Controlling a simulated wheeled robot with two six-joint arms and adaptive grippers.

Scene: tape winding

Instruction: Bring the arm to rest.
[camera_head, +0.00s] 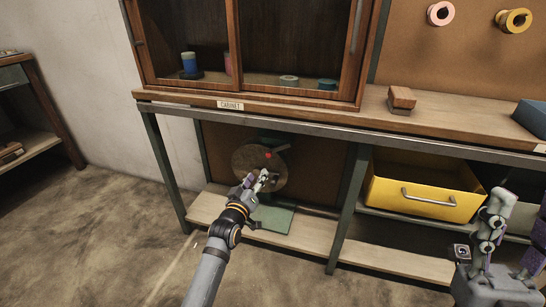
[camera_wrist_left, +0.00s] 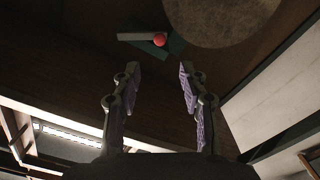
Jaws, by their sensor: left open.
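My left arm reaches in from the bottom of the head view. Its gripper (camera_head: 264,180) is in front of a round brown disc (camera_head: 248,160) in the open bay under the bench. In the left wrist view the two fingers of my left gripper (camera_wrist_left: 158,75) stand apart with nothing between them. A red knob (camera_wrist_left: 160,40) shows beyond the fingertips, and part of the disc (camera_wrist_left: 220,15) shows at the top. My right gripper (camera_head: 522,208) is at the lower right of the head view, fingers pointing up and apart, partly cut off by the frame edge.
The disc stands over a green base (camera_head: 272,219) on the lower shelf (camera_head: 310,236). Bench legs (camera_head: 348,210) flank the bay. A yellow drawer (camera_head: 420,190) is to the right. A glass-doored cabinet (camera_head: 233,101) stands above. The floor (camera_head: 110,230) at left is clear.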

